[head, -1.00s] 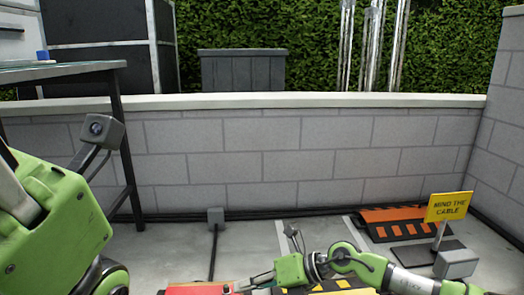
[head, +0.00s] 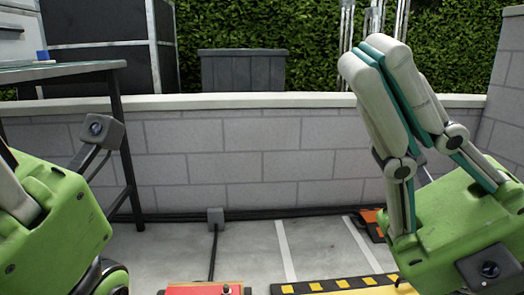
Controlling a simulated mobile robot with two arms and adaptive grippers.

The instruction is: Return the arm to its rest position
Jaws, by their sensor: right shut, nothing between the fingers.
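My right gripper (head: 380,58) is raised large and close at the right of the head view. Its two grey and teal fingers point up and lie together, shut and empty, in front of the wall and hedge. Its green body covers the lower right. My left gripper (head: 14,190) is at the left edge. Its green body and small camera show, but its fingers are mostly cut off by the frame, so I cannot tell whether they are open.
A red box (head: 200,291) and a yellow-and-black striped edge (head: 340,284) show at the bottom. A block wall (head: 255,150) stands behind. A table (head: 60,70) is at the left. An orange cable ramp (head: 370,217) is mostly hidden by my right gripper.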

